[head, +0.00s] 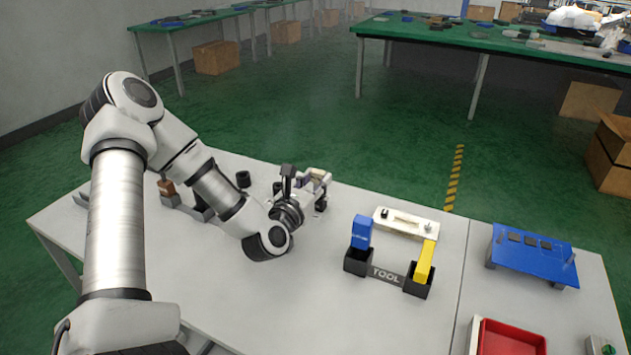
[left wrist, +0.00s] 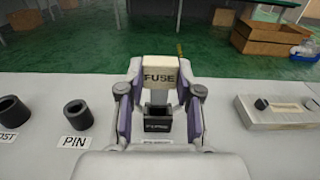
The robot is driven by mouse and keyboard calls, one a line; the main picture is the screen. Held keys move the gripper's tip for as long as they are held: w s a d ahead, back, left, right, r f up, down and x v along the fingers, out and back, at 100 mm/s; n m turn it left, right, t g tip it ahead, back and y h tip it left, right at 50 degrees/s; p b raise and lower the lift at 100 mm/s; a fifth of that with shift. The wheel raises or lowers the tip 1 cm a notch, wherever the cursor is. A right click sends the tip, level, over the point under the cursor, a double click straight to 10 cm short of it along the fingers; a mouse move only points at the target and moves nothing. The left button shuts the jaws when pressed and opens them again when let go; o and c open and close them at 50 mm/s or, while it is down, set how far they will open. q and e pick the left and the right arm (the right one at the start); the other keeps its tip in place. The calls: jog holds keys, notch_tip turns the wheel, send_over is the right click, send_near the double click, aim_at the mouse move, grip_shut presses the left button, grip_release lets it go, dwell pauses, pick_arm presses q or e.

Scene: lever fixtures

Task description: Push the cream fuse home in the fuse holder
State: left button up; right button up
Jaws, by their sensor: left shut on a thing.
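The cream fuse (left wrist: 160,77), lettered FUSE, is between the two fingers of my left gripper (left wrist: 159,90) in the left wrist view. The gripper is shut on it. In the head view my left gripper (head: 316,181) is at the table's far edge, and the arm partly covers the holder area. My right gripper is not in view.
Black round sockets labelled PIN (left wrist: 78,114) and POST (left wrist: 13,112) stand left of the holder. A cream slotted block (head: 405,222) and a TOOL rack (head: 385,276) with blue and yellow pieces stand to the right. A blue stand (head: 533,257) and red tray (head: 509,340) lie farther right.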

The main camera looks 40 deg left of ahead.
pick_arm(q)
jog(key=shift+f, duration=0.1)
dwell(0.5)
jog(key=shift+b, duration=0.3)
dwell(0.4)
dwell(0.6)
jog(key=shift+b, duration=0.45)
jog(key=shift+f+b, duration=1.35)
jog(key=shift+b, duration=0.25)
jog(key=shift+r, duration=0.15)
